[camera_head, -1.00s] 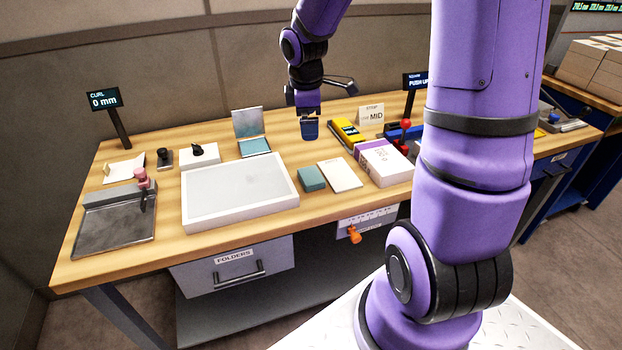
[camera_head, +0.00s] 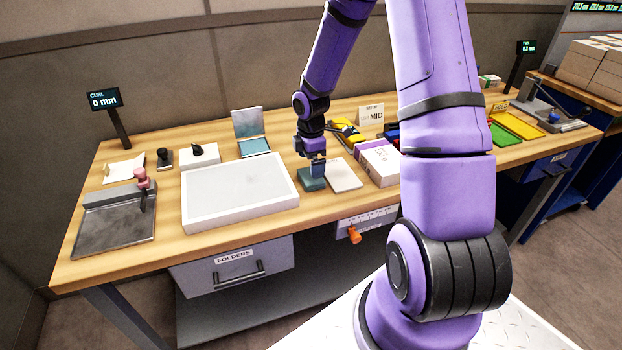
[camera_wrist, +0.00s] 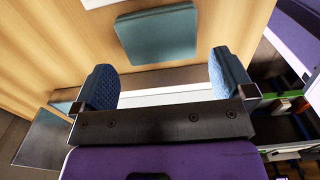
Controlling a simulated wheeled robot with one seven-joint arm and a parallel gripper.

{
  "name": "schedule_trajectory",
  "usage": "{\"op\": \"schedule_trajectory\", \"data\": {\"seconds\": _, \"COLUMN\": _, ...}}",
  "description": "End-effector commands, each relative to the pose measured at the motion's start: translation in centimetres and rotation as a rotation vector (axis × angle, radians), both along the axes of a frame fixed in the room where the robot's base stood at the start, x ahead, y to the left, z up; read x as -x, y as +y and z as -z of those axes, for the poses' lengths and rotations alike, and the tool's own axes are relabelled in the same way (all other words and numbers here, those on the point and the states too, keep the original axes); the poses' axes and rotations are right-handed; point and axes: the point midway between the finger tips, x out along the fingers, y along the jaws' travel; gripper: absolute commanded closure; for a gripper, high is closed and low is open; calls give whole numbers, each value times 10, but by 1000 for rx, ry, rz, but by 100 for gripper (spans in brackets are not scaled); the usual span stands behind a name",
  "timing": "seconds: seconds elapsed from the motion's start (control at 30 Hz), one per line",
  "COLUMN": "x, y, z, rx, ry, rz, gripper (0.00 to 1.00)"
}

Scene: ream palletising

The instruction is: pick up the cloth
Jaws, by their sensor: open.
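The cloth looks to be the folded teal square (camera_head: 311,180) lying flat on the wooden table, between the white tray and a white pad. In the wrist view the teal square (camera_wrist: 157,35) is whole and unobstructed, beyond the fingertips. My gripper (camera_head: 317,168) hangs pointing down over the square's back right part and hides some of it in the head view. In the wrist view my gripper (camera_wrist: 165,80) has its two blue padded fingers wide apart, with nothing between them. The square looks narrower than the finger gap. I see no contact with it.
The large white tray (camera_head: 240,192) is close on the left. The white pad (camera_head: 345,175) is close on the right, then a boxed ream (camera_head: 379,162). A yellow tool (camera_head: 347,131) lies behind. The table's front edge is near the square.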

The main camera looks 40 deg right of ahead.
Motion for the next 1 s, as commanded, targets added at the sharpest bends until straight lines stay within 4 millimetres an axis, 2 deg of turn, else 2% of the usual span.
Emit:
{"op": "schedule_trajectory", "data": {"seconds": 0.13, "x": 0, "y": 0, "z": 10, "rx": -1, "ry": 2, "rz": 0, "gripper": 0}}
{"op": "schedule_trajectory", "data": {"seconds": 0.4, "x": -1, "y": -1, "z": 46, "rx": -1, "ry": 2, "rz": 0, "gripper": 0}}
{"op": "schedule_trajectory", "data": {"seconds": 0.53, "x": -1, "y": -1, "z": 53, "rx": 0, "ry": 0, "rz": 0, "gripper": 0}}
{"op": "schedule_trajectory", "data": {"seconds": 0.77, "x": -1, "y": -2, "z": 53, "rx": 0, "ry": -1, "rz": 1, "gripper": 0}}
{"op": "schedule_trajectory", "data": {"seconds": 0.9, "x": -1, "y": -1, "z": 53, "rx": 0, "ry": -1, "rz": 1, "gripper": 30}}
{"op": "schedule_trajectory", "data": {"seconds": 1.0, "x": -1, "y": -1, "z": 53, "rx": 0, "ry": -1, "rz": 1, "gripper": 34}}
